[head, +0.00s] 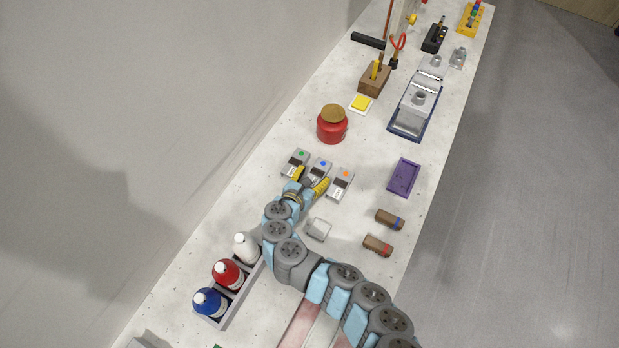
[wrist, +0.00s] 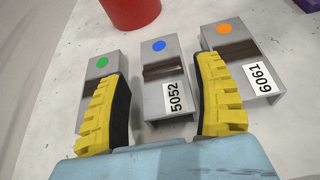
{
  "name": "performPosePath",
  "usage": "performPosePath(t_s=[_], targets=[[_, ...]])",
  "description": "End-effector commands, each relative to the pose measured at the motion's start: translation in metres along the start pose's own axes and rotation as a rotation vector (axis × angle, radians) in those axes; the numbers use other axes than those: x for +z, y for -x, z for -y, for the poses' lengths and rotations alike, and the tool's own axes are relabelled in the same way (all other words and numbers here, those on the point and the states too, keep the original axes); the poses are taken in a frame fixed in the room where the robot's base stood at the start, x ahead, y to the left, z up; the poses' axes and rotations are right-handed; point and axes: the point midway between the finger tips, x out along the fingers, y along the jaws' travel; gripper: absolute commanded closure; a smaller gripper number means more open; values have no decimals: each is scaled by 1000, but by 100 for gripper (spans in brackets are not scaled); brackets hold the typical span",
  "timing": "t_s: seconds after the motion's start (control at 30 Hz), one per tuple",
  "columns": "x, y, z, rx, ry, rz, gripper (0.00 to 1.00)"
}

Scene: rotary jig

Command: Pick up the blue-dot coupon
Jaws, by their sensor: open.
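The blue-dot coupon (head: 319,167) is a grey block on the bench, in the middle of a row of three. In the wrist view the blue-dot coupon (wrist: 163,78) has a blue dot at its far end, a dark slot and a "5052" label. My gripper (wrist: 165,105) is open, with yellow fingers on either side of this coupon. The left finger overlaps the green-dot coupon (wrist: 100,70). The right finger is between the blue-dot coupon and the orange-dot coupon (wrist: 245,65), labelled "6061". In the head view my gripper (head: 310,184) is at the near side of the row.
A red pot (head: 332,126) with a brown lid stands behind the coupons. A purple tray (head: 404,177) lies to the right. Two brown cylinders (head: 389,219) and a small pale block (head: 318,229) lie nearer. A rack of bottles (head: 228,288) stands at the lower left.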

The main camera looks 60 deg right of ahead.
Motion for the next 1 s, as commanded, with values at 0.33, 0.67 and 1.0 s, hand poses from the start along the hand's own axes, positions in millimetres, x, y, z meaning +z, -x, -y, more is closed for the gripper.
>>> performPosePath(t_s=[0.33,0.67,1.0], targets=[[1,-10,2,-15,16,6,33],[1,-38,4,-16,15,7,33],[0,-50,3,-13,15,5,33]])
